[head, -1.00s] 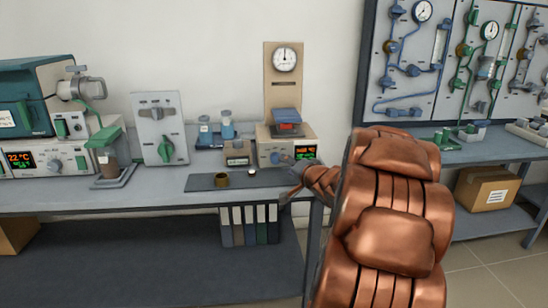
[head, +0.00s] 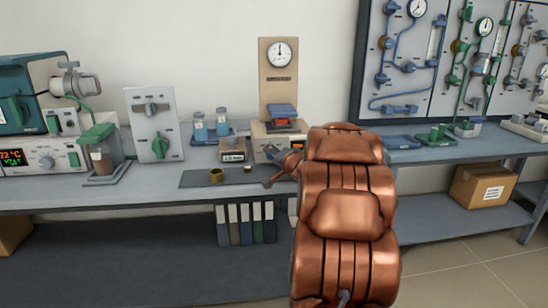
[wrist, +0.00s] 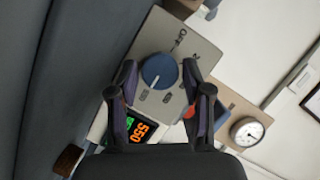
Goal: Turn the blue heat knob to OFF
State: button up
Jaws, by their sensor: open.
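The blue heat knob (wrist: 160,71) sits on a grey panel (wrist: 197,55) in the wrist view. Its white pointer line faces the lower side of the picture, away from the small dark label at the upper right, which seems to read OFF. My gripper (wrist: 167,93) is open, with one dark finger on each side just below the knob; I cannot tell if either touches it. An orange and green display (wrist: 140,130) reading 550 is partly behind the left finger. In the head view, the furnace unit (head: 262,131) is partly hidden by my copper arm.
A brass cup (head: 217,175) stands on a dark mat (head: 196,179) in front of the furnace. A panel with a green knob (head: 160,146) stands farther left. A gauge (head: 282,52) rises behind.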

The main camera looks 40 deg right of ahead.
jog(key=c, duration=0.9)
jog(key=shift+o, duration=0.2)
